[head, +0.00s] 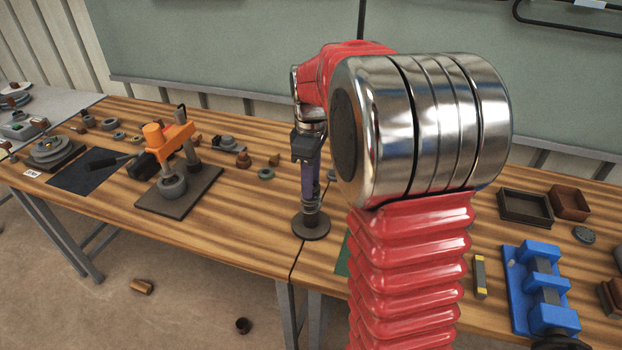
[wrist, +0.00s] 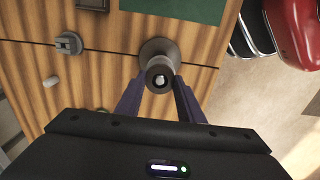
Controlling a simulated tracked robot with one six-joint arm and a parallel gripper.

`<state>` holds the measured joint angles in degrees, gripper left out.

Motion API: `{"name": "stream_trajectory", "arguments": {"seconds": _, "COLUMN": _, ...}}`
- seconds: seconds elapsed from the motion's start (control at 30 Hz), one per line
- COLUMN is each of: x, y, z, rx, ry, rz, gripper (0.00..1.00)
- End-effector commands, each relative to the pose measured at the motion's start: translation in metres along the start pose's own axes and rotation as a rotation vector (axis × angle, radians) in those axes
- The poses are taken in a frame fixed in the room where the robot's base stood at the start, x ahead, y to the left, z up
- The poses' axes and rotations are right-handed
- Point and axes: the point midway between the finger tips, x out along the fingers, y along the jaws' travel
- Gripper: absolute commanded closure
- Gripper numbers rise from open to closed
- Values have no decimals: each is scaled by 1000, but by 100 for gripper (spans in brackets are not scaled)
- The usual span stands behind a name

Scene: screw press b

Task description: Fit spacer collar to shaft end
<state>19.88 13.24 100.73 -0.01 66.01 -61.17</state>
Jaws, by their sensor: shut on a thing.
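The dark round base (head: 311,229) of the shaft stand is on the bench near the seam between two table tops. My gripper (head: 310,194) points straight down above it. In the wrist view, my gripper (wrist: 161,80) has its two purple-blue fingers closed on the sides of a dark grey spacer collar (wrist: 160,67). A pale round spot, apparently the shaft end (wrist: 160,81), shows inside the dark ring. The stand's base (wrist: 156,46) shows behind the collar. I cannot tell whether the collar is around the shaft or only lined up above it.
An orange press (head: 168,140) stands on a dark plate to the left, with several small parts around it. A blue vise (head: 542,290) and two dark trays (head: 525,208) are to the right. A small grey part (wrist: 68,43) lies near the stand.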

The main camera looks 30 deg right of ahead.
Motion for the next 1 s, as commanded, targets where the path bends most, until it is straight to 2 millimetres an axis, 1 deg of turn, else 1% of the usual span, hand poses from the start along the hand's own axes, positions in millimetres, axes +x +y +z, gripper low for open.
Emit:
{"name": "stream_trajectory", "arguments": {"seconds": 0.23, "x": 0, "y": 0, "z": 0, "rx": 0, "ry": 0, "rz": 0, "gripper": 92}}
{"name": "stream_trajectory", "arguments": {"seconds": 0.27, "x": 0, "y": 0, "z": 0, "rx": 0, "ry": 0, "rz": 0, "gripper": 64}}
{"name": "stream_trajectory", "arguments": {"seconds": 0.53, "x": 0, "y": 0, "z": 0, "rx": 0, "ry": 0, "rz": 0, "gripper": 45}}
{"name": "stream_trajectory", "arguments": {"seconds": 0.83, "x": -1, "y": 0, "z": 0, "rx": 0, "ry": 0, "rz": 0, "gripper": 44}}
{"name": "stream_trajectory", "arguments": {"seconds": 1.0, "x": -12, "y": 0, "z": 0, "rx": 0, "ry": 0, "rz": 0, "gripper": 44}}
